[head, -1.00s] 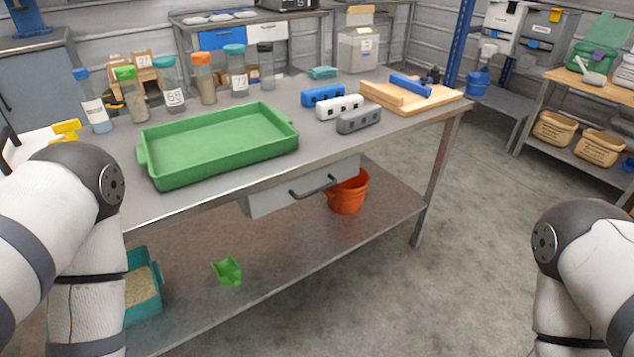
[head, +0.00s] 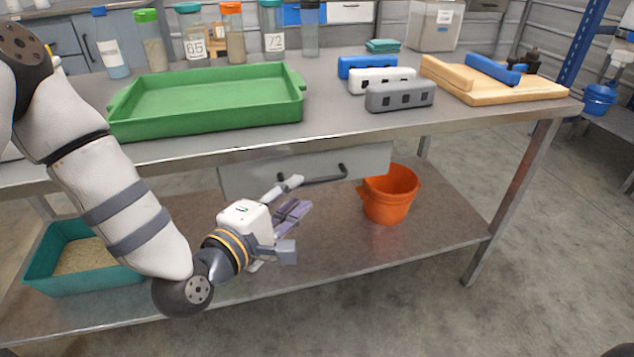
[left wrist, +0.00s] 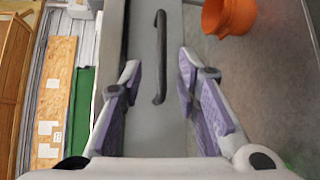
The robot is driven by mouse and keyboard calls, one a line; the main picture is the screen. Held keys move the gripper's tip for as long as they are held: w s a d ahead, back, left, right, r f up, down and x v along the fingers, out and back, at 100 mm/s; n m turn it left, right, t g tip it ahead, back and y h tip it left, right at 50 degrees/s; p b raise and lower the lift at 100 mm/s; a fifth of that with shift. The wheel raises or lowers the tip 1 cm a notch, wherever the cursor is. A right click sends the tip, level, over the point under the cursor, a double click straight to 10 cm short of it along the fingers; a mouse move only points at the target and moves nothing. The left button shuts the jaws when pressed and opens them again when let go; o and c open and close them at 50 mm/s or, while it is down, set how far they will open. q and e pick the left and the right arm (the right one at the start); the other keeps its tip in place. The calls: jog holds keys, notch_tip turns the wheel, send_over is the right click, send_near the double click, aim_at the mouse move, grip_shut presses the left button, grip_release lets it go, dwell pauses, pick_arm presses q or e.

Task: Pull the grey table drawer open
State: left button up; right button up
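The grey table drawer (head: 355,166) hangs under the tabletop and looks closed. Its dark bar handle (head: 318,179) is on the front face. In the left wrist view the handle (left wrist: 160,58) runs lengthwise between and ahead of the fingers, on the drawer front (left wrist: 146,95). My left gripper (head: 291,213) is open and empty, in front of the drawer and a little below and left of the handle. In the left wrist view its purple-padded fingers (left wrist: 160,100) are spread apart, not touching the handle. My right gripper is not in view.
On the tabletop (head: 345,122) are a green tray (head: 210,123), several bottles, three blocks and a wooden board (head: 530,95). The lower shelf (head: 420,235) holds an orange bucket (head: 390,195) right of the drawer and a teal bin (head: 90,285). Floor in front is clear.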

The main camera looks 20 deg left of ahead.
aim_at(311, 183)
pick_arm(q)
jog(key=x, duration=0.7)
jog(key=shift+f+b, duration=0.1)
jog(key=shift+b, duration=0.25)
grip_shut()
